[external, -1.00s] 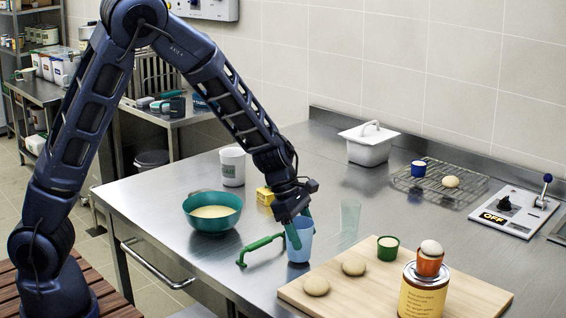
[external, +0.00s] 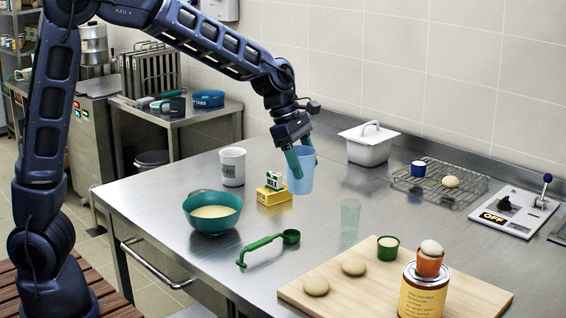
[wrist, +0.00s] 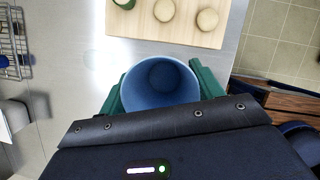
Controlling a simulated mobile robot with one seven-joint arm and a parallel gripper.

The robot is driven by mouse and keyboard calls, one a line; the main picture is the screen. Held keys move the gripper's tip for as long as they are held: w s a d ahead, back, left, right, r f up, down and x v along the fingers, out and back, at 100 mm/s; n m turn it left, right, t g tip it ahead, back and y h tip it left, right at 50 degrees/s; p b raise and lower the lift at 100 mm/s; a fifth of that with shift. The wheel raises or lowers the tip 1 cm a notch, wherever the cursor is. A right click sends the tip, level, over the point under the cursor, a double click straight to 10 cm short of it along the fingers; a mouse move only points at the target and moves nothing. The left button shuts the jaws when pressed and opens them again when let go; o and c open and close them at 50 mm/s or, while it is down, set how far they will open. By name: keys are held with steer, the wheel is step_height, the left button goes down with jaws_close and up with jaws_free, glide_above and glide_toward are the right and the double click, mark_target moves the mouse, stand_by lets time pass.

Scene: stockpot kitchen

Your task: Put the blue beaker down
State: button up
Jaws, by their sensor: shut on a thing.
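The blue beaker (external: 301,172) is a translucent light-blue cup, held upright in the air above the steel table. My gripper (external: 300,158), with green fingers, is shut on the beaker near its rim. In the wrist view, the beaker (wrist: 162,84) sits between the two green fingers, with its open mouth facing the camera, and its inside looks empty. The beaker's underside is clear of the table (external: 330,245) in the external view.
A yellow box (external: 272,196), a teal bowl of batter (external: 212,211) and a green scoop (external: 265,245) are near, with a clear glass (external: 350,217) to the right. A cutting board (external: 365,300) with dough balls lies in front. A white lidded container (external: 367,146) stands behind.

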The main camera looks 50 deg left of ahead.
steer(key=w+a+n+t+y, duration=0.1)
steer(key=w+a+n, duration=0.1)
steer(key=w+a, duration=0.55)
steer(key=w+a+r+n, duration=0.1)
steer(key=w+a+n, duration=0.3)
steer(key=a, duration=0.7)
steer(key=w+a+n+t+y, duration=0.1)
steer(key=w+a, duration=0.7)
steer(key=a, duration=0.1)
steer(key=w+a+f+n+y, duration=0.2)
steer(key=a+n, duration=0.5)
steer(key=a, duration=2.8)
steer(key=shift+t, duration=0.5)
steer(key=f, duration=1.2)
steer(key=w+f, duration=0.1)
steer(key=f, duration=0.5)
steer(key=shift+a+f, duration=0.1)
steer(key=shift+f, duration=0.15)
steer(key=shift+f, duration=0.15)
steer(key=o, duration=0.8)
steer(key=shift+c, duration=0.2)
steer(key=shift+o, duration=1.1)
